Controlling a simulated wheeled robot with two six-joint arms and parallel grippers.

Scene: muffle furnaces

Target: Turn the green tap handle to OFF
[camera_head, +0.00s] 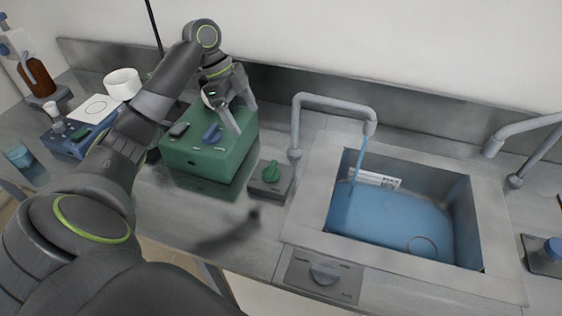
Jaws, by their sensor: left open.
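The green tap handle (271,172) sits on a small grey block (258,189) on the counter, left of the sink (313,215). A grey curved faucet (335,101) stands behind it, and a blue stream of water (359,165) falls from its spout into the sink, where blue water lies. My left gripper (243,119) is open and empty above the green box, up and to the left of the handle and apart from it. Any OFF marking is too small to read. My right gripper is not in view.
The green box (207,160) with a blue knob (212,134) stands close left of the tap block. A grey knob (324,272) is on the counter's front. A second faucet (528,130) is at right. A white cup (122,83) and brown bottle (37,78) stand far left.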

